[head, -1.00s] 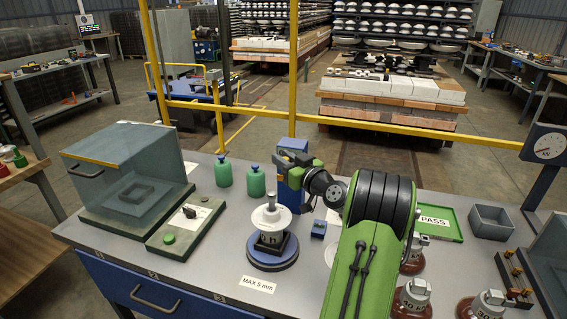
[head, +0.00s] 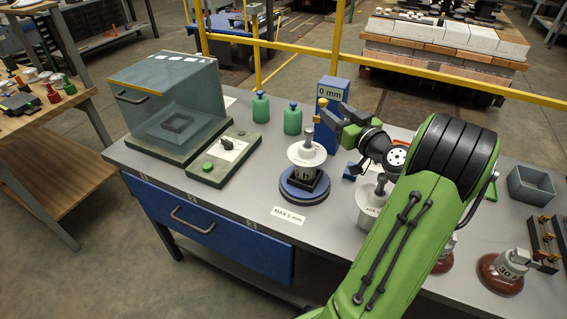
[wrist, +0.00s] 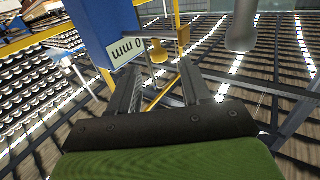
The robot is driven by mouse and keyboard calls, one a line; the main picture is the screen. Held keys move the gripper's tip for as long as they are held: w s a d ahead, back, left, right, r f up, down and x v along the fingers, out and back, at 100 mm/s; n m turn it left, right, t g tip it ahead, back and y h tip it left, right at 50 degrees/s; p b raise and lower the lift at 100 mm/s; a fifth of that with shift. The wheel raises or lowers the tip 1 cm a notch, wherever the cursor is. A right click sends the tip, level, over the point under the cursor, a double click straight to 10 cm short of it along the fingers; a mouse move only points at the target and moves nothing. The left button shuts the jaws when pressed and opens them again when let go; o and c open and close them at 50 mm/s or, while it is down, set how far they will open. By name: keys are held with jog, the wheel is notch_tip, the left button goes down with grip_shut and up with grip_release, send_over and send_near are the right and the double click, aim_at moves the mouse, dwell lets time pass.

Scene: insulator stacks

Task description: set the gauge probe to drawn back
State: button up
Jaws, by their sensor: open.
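The gauge is a blue column (head: 330,88) at the back of the bench, with a display reading "0 mm"; the column and its upside-down display also show in the wrist view (wrist: 126,52). A small brass-coloured knob (wrist: 158,52), apparently the gauge probe, shows beyond and between my fingers in the wrist view. My gripper (head: 328,120) is open and empty beside the column, above and behind the white insulator (head: 306,153); its two fingers also show in the wrist view (wrist: 160,82). The insulator stands upright on a round blue turntable (head: 291,192). Contact with the knob cannot be told.
Two green bottles (head: 261,107) stand left of the column. A glass test box (head: 165,95) and a control panel with a green button (head: 208,166) are further left. A "MAX 5 mm" label (head: 288,216) lies in front. More insulators (head: 505,272) and a grey bin (head: 532,184) are right.

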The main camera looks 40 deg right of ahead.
jog(key=w+a+f+n+g+y+p, duration=0.1)
jog(key=w+a+n+g+y+p, duration=0.15)
jog(key=a, duration=0.65)
jog(key=w+a+n+g+y+p, duration=0.15)
jog(key=a+g, duration=0.25)
jog(key=a, duration=0.5)
jog(key=s+a+r+g+h+p, duration=0.1)
jog(key=s+a+g+p, duration=0.1)
jog(key=s, duration=0.4)
jog(key=s+a+r+g+h+p, duration=0.1)
jog(key=s+a+g+h+p, duration=0.1)
jog(key=s+a+g+p, duration=0.1)
jog(key=s+g, duration=0.1)
jog(key=s, duration=0.1)
jog(key=shift+s+a+r, duration=0.2)
jog(key=shift+s+r, duration=0.15)
jog(key=shift+s, duration=0.05)
jog(key=shift+o, duration=0.2)
jog(key=shift+g, duration=0.25)
